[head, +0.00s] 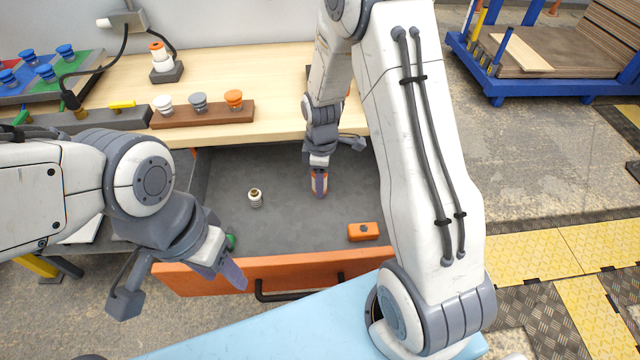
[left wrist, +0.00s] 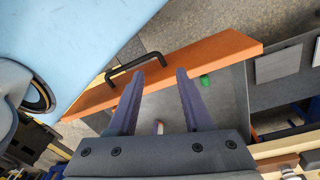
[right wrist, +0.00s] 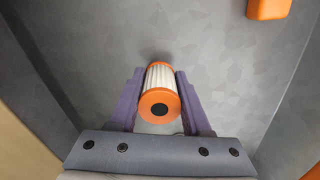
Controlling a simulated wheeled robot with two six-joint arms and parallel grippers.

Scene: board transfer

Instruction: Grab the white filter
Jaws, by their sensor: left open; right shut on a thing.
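The white filter (right wrist: 160,80), a pleated white cylinder with orange end caps, lies between the fingers of my right gripper (right wrist: 158,85) inside the open drawer. In the head view the filter (head: 314,176) is partly covered by my right gripper (head: 319,186), which is shut on it. In the right wrist view the fingers press on both its sides. I cannot tell whether the filter still touches the drawer floor. My left gripper (head: 234,276) is open and empty, above the drawer's orange front panel, also in the left wrist view (left wrist: 158,75).
The grey drawer (head: 290,225) has an orange front with a black handle (head: 300,290). Inside are a small metal-and-white part (head: 256,198), an orange box (head: 363,232) and a green object (head: 231,241). The wooden tabletop (head: 235,75) behind holds a brown rack (head: 203,116) of knobs.

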